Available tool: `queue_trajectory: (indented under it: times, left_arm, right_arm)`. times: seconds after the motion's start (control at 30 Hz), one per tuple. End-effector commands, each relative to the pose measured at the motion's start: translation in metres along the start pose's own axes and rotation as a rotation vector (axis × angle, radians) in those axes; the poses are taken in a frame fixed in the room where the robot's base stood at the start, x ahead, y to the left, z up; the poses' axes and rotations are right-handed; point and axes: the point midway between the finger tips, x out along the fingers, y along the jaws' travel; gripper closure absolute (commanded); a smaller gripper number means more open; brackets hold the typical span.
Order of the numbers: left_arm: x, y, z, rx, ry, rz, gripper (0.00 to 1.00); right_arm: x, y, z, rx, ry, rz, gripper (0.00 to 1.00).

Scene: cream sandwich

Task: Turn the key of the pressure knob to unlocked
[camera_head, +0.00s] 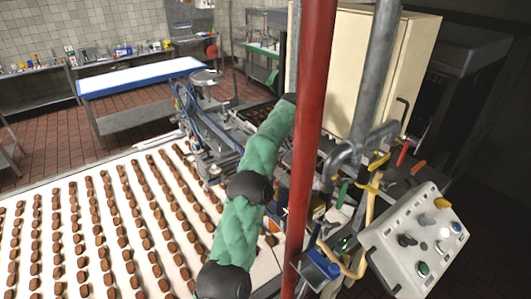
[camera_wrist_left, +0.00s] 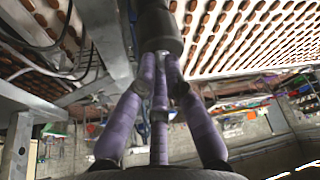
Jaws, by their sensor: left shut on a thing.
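In the left wrist view, my left gripper (camera_wrist_left: 162,62) has purple fingers closed together at the lower end of a dark round cylinder, which looks like the pressure knob (camera_wrist_left: 160,27). A small pale metal piece, apparently the key (camera_wrist_left: 163,52), shows between the fingertips. Its turn position cannot be read. In the head view, my green-sleeved left arm reaches up from the bottom centre to the machine, left of the red pole. The gripper, key and knob cannot be made out there. My right gripper is in neither view.
A red pole (camera_head: 309,130) stands close to the right of my arm. A grey control panel (camera_head: 385,245) with knobs and buttons is at lower right. A white conveyor (camera_head: 50,197) with rows of brown biscuits fills the left. Pipes and yellow-handled valves crowd the area right of the pole.

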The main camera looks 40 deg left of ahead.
Motion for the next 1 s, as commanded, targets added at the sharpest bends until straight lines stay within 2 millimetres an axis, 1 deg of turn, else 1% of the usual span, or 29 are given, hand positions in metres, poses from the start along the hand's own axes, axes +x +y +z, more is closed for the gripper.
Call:
queue_trajectory:
  times: [0.5, 1.0]
  left_arm:
    - [0.0015, 0.0006, -0.0002, -0.1, 0.0, -0.041, 1.0]
    - [0.002, 0.0003, -0.0002, -0.126, 0.001, -0.055, 1.0]
  right_arm:
    - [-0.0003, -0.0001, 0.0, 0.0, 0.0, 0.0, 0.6]
    - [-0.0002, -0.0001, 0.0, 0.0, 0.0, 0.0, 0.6]
